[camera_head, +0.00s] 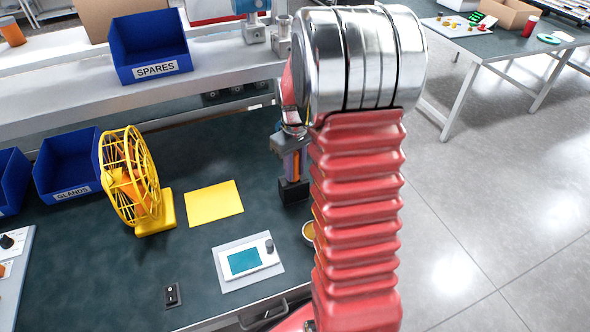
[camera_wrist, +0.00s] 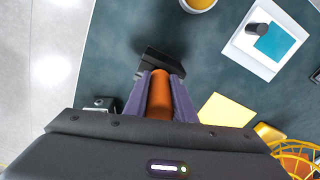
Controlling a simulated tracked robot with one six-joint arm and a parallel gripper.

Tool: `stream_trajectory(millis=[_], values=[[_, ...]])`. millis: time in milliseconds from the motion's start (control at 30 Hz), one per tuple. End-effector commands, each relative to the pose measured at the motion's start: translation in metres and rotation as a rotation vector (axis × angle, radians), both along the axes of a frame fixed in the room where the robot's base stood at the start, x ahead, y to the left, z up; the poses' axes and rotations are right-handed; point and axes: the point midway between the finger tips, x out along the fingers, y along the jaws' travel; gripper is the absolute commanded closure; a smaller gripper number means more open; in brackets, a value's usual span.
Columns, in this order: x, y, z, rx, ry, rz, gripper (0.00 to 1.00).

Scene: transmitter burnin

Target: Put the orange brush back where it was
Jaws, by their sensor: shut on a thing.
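My gripper (camera_wrist: 161,82) is shut on the orange brush (camera_wrist: 160,97), with a purple-grey finger on each side of its orange handle in the wrist view. In the head view my gripper (camera_head: 291,163) points down over the dark workbench, right of the yellow sheet, and my arm hides part of it. A black block-like part (camera_head: 293,190) shows just below the fingers, also in the wrist view (camera_wrist: 163,62). I cannot tell whether it is the brush's head or a separate holder, or whether it touches the bench.
A yellow caged fan (camera_head: 132,180) and yellow sheet (camera_head: 214,199) lie left of my gripper. A white device with a teal screen (camera_head: 246,260) and a cup (camera_head: 308,231) are nearer. Blue bins, SPARES (camera_head: 150,50) and GLANDS (camera_head: 70,165), stand left. Bare bench surrounds the sheet.

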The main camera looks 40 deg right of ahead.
Motion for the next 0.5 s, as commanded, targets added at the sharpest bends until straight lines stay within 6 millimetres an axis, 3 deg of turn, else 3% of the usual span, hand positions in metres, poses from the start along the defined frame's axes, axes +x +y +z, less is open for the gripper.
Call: stream_trajectory(millis=[467,500], values=[[-0.0002,-0.0003,-0.0083,0.000,0.000,-0.001,0.99],[-0.0002,-0.0003,-0.0082,0.000,-0.001,-0.001,0.74]])
